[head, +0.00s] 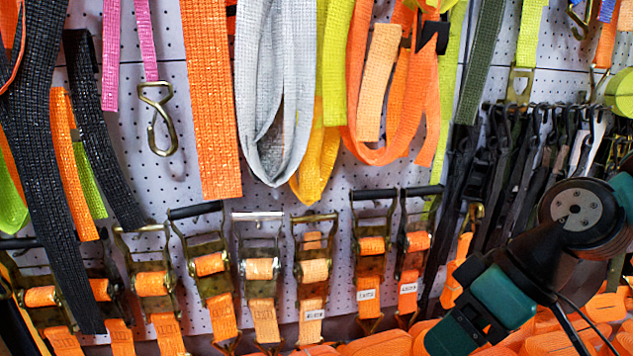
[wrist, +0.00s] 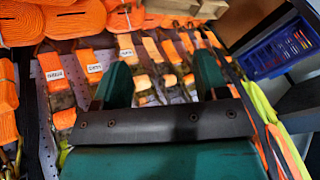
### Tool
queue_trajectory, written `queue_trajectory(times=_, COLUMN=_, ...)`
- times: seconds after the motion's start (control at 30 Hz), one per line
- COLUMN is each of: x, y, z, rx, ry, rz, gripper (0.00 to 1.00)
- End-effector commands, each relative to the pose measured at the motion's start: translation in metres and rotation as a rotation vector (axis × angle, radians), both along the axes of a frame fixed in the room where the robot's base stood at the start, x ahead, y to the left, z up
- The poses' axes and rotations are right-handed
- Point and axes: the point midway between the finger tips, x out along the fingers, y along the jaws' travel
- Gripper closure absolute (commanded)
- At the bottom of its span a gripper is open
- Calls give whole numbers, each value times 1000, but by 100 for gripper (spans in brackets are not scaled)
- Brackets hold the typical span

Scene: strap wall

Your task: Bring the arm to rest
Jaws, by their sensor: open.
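My gripper (head: 446,339) is at the lower right of the head view, pointing down and left in front of the strap wall. In the wrist view my gripper (wrist: 162,64) shows two teal fingers set well apart beyond a black bar. It is open, and I see nothing held between the fingers. Orange ratchet straps show behind the gap. My arm comes in from the right edge of the head view; part of it is out of frame.
The white pegboard (head: 350,180) carries hanging straps, including a grey loop (head: 272,100) and several ratchet buckles. Rolled orange straps (head: 375,344) lie along the bottom, close to my gripper. Dark hooks hang behind my arm. A blue bin (wrist: 283,50) shows at the wrist view's right.

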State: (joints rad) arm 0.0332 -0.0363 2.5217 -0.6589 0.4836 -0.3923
Motion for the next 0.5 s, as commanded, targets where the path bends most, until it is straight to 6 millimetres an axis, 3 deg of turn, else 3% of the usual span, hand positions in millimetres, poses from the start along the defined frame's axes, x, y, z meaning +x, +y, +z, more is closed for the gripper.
queue_trajectory(times=0.1, x=-35, y=12, z=13, rx=-87, ry=56, rz=-6, gripper=33)
queue_trajectory(times=0.3, x=-82, y=12, z=29, rx=-209, ry=120, rz=-74, gripper=33)
queue_trajectory(times=0.5, x=-78, y=11, z=79, rx=-205, ry=129, rz=-84, gripper=33)
